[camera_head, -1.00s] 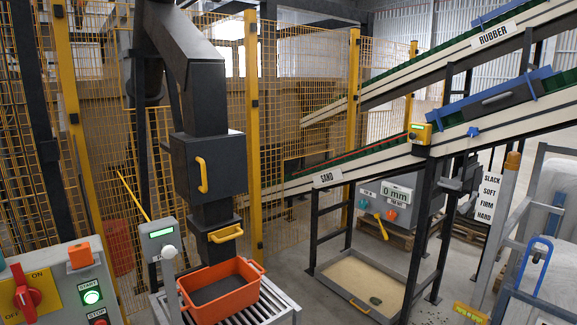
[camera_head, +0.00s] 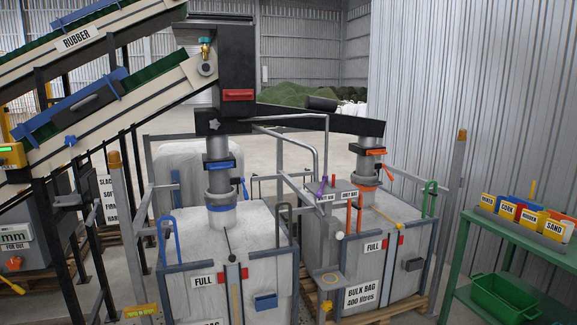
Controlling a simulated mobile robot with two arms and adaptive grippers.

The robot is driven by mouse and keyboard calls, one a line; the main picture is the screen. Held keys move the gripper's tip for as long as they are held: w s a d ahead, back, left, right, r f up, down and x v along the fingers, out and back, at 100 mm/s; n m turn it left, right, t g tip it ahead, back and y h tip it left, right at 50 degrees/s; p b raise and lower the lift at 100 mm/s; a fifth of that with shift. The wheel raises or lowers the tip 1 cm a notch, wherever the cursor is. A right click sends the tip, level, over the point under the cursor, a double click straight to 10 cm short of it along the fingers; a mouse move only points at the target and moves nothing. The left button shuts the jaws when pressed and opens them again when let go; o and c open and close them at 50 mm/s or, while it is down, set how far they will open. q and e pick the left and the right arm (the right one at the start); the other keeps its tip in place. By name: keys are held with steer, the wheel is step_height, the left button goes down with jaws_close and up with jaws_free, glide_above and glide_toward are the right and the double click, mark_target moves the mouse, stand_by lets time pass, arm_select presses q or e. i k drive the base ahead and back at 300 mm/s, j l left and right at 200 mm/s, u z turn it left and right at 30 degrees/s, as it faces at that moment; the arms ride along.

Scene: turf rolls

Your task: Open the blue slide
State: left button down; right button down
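A blue slide (camera_head: 221,166) sits across the grey spout above the left bulk bag (camera_head: 255,230). A small blue handle (camera_head: 244,188) hangs at its right side. I cannot tell from here whether the slide is open or shut. An orange slide (camera_head: 370,151) sits on the matching spout above the right bulk bag (camera_head: 345,222). Both bags carry FULL labels. Neither of my grippers is in view.
Grey posts and rails stand around the bags, with a blue hook (camera_head: 168,242) at the left front. A green bench (camera_head: 510,240) with small coloured bins stands at right. Conveyors (camera_head: 110,105) slope in from the left. Concrete floor shows between bags and bench.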

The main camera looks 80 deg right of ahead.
mark_target(221, 167)
steer(key=z, duration=2.1)
steer(key=i+z, duration=0.2)
steer(key=k+j, duration=0.05)
